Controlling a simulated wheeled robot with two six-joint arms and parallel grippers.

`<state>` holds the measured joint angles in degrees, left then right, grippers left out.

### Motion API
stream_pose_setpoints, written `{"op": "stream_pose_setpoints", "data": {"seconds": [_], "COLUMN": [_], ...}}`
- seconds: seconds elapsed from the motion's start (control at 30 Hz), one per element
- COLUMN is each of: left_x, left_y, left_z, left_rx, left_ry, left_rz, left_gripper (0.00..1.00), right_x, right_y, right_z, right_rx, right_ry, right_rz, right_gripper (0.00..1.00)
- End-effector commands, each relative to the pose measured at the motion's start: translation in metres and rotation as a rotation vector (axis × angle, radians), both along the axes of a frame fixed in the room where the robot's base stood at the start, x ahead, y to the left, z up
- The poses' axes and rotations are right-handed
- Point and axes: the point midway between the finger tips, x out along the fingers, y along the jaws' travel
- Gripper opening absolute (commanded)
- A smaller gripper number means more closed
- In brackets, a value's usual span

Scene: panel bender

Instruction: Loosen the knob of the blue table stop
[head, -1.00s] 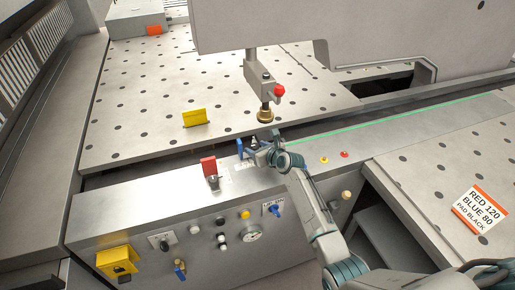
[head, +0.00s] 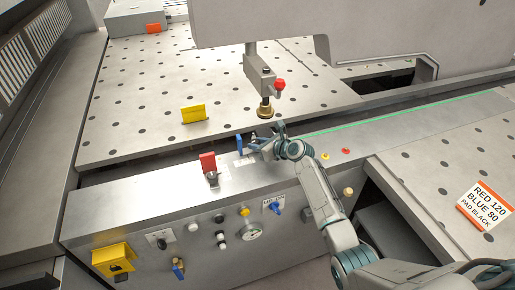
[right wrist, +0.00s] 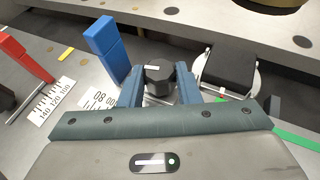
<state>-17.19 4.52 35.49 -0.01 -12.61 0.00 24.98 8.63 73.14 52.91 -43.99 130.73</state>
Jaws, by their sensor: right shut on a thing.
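The blue table stop (head: 239,144) stands upright on the front rail, beside a white scale. It also shows in the right wrist view (right wrist: 106,48), left of my fingers. Its black knob (right wrist: 158,74) has a white mark on top and sits between the two fingers of my right gripper (right wrist: 159,90). The right gripper is shut on the knob from both sides. In the head view my right gripper (head: 258,145) is just right of the blue stop and hides most of the knob. My left gripper is not in view.
A red stop (head: 208,163) stands left of the blue one. A round black-topped part (right wrist: 229,70) lies close right of my fingers. A brass-ended tool (head: 265,109) hangs behind. A card (head: 484,208) reads RED 120, BLUE 80, PAD BLACK.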

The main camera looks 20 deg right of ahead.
Motion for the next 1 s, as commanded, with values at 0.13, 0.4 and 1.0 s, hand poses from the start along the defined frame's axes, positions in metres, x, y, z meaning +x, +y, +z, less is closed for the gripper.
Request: {"op": "stream_pose_setpoints", "data": {"seconds": [0.13,0.4,1.0], "left_x": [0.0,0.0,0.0], "left_y": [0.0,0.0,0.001], "left_z": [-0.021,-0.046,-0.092], "left_rx": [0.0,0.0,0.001], "left_ry": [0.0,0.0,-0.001], "left_rz": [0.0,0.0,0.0], "left_gripper": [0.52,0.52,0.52], "right_x": [0.003,0.005,0.01], "right_y": [-0.004,-0.006,-0.008], "right_z": [-0.005,-0.004,-0.003], "right_rx": [-0.001,0.001,0.001], "right_ry": [0.0,0.0,0.001], "right_rz": [0.134,0.391,0.787], "right_gripper": [0.07,0.07,0.07]}}
